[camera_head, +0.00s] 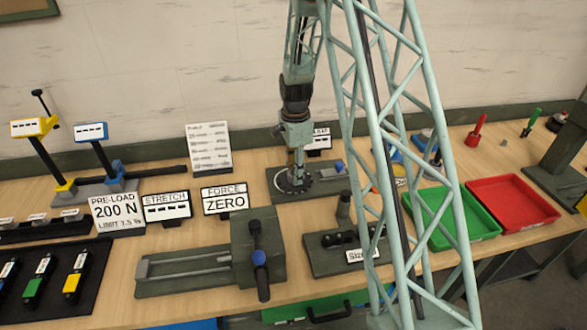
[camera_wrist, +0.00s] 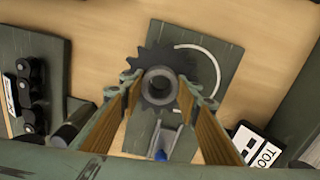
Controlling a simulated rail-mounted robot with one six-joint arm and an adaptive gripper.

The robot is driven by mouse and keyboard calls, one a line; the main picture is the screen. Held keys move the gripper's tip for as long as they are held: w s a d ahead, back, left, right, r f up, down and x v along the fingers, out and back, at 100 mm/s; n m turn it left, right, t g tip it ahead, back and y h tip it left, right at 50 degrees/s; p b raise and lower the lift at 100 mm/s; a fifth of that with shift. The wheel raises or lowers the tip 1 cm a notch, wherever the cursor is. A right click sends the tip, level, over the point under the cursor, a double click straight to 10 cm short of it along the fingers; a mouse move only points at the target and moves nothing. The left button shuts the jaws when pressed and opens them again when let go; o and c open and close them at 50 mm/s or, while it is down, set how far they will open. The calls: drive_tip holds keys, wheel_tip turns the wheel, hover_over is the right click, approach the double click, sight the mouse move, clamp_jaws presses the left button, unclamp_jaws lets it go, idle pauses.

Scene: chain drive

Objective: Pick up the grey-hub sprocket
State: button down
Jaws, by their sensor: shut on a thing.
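The grey-hub sprocket (camera_wrist: 158,62) is a dark toothed disc with a round grey hub, in the middle of the wrist view. My gripper (camera_wrist: 160,92) is shut on its hub, one finger on each side. In the head view my gripper (camera_head: 297,162) points down at the back of the bench, and the sprocket (camera_head: 293,181) shows dark beneath it, over a grey-green plate (camera_head: 330,186). A white arc marks this plate in the wrist view. I cannot tell whether the sprocket touches the plate or hangs just above it.
A block with a chain piece (camera_head: 340,240) stands in front of the plate. A clamp-like fixture (camera_head: 245,255) is at front left. Green (camera_head: 455,232) and red (camera_head: 512,203) trays are at right. A small sign (camera_head: 318,140) stands behind my gripper. My lattice column hides part of the bench.

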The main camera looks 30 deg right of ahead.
drive_tip(key=s+a+r, duration=0.1)
drive_tip(key=s+a, duration=0.2)
drive_tip(key=s, duration=0.6)
drive_tip(key=shift+s+a, duration=0.25)
drive_tip(key=shift+s, duration=0.1)
drive_tip(key=shift+a+r, duration=0.1)
drive_tip(key=shift+r, duration=0.05)
idle(0.4)
drive_tip(key=shift+w+a+r+n+b, duration=0.9)
drive_tip(key=shift+w+a+n, duration=0.8)
drive_tip(key=shift+a+n, duration=1.35)
drive_tip(key=shift+w+a+r+n+b, duration=0.65)
drive_tip(key=shift+w+a+r+n, duration=0.75)
drive_tip(key=shift+a+n, duration=1.65)
drive_tip(key=shift+w+a+r+n+b, duration=0.75)
drive_tip(key=shift+w+a+n, duration=1.35)
drive_tip(key=shift+n, duration=1.8)
drive_tip(key=shift+s+a, duration=0.1)
drive_tip(key=shift+s, duration=0.05)
